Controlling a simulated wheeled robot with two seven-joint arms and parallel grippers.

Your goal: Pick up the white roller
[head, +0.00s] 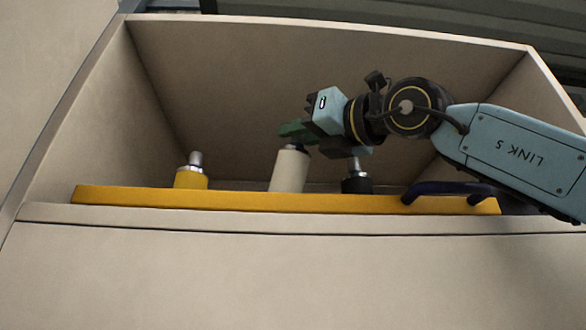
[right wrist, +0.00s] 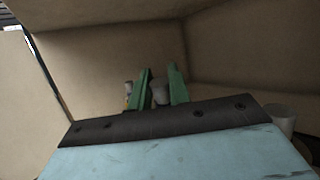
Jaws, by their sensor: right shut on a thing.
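The white roller (head: 289,171) stands slightly tilted in the middle of the bin, behind a yellow front edge, and its lower end is hidden. My right gripper (head: 294,134) comes in from the right, with its green fingers at the roller's dark upper end. In the right wrist view the two green fingers (right wrist: 160,88) are on either side of a grey rounded thing (right wrist: 160,94), which fits the roller's top. The gripper is shut on the roller. My left gripper is in neither view.
A yellow tray (head: 240,201) spans the bin's front. A yellow-based metal peg (head: 191,172) stands left, and a black-based one (head: 356,176) stands right under my wrist. A dark handle (head: 450,188) is at right. Beige bin walls (head: 300,60) enclose the space. A pale cylinder (right wrist: 278,121) shows beside my gripper.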

